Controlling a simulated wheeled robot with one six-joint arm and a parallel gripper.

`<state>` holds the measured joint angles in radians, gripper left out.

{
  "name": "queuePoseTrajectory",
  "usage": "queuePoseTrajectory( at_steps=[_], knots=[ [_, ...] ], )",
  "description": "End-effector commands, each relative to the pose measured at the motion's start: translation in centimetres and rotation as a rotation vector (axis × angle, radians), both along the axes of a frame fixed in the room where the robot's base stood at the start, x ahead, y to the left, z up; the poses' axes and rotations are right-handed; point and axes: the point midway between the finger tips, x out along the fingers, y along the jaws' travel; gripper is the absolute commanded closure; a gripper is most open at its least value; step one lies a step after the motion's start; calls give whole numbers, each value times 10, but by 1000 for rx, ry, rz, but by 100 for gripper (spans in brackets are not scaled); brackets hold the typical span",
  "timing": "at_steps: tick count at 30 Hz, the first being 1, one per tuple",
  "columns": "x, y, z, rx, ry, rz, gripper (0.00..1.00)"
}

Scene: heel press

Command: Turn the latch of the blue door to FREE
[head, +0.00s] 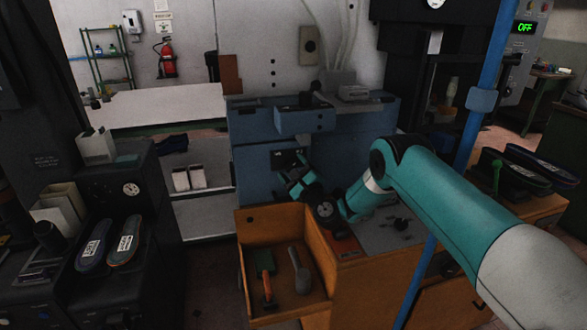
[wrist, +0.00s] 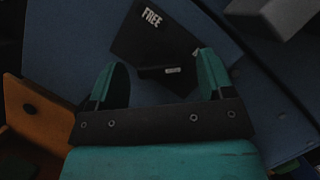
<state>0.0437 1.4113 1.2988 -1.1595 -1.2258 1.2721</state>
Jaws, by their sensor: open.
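The blue door (head: 252,165) is on the front of the blue machine, with a black latch plate (head: 286,157) on it. In the wrist view the black plate (wrist: 142,42) carries the white word FREE near its top. A dark bar (wrist: 152,72), which looks like the latch, lies roughly level across the picture below the word, with a small pale label by its right end. My gripper (wrist: 164,75) is open, its two teal fingers on either side of the bar. Whether they touch it I cannot tell. In the head view my gripper (head: 297,182) is just in front of and below the plate.
An open wooden tray (head: 248,262) with tools stands below my gripper. A grey worktop (head: 385,233) lies to its right. A blue post (head: 468,150) stands right of centre, near my arm.

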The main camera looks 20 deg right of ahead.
Motion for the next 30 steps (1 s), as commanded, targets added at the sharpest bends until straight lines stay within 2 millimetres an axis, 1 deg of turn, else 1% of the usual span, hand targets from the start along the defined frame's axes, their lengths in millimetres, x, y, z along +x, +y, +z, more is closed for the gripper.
queuePoseTrajectory(
  at_steps=[1, 2, 3, 5, 6, 8, 14, 20, 26, 30],
  knots=[
    [0, 0, 0, 0, 0, 0, 26],
    [0, 0, 0, 0, 0, 0, 28],
    [0, 0, 0, 0, 0, 0, 37],
    [0, 0, 0, 0, 0, 0, 51],
    [0, 0, 0, 0, 0, 0, 60],
    [0, 0, 0, 0, 0, 0, 74],
    [0, 0, 0, -6, 1, 1, 75],
    [0, 0, 0, -59, 0, 1, 75],
    [0, 0, 0, -186, 0, 1, 75],
    [0, -1, 1, -308, -1, 1, 75]
  ],
)
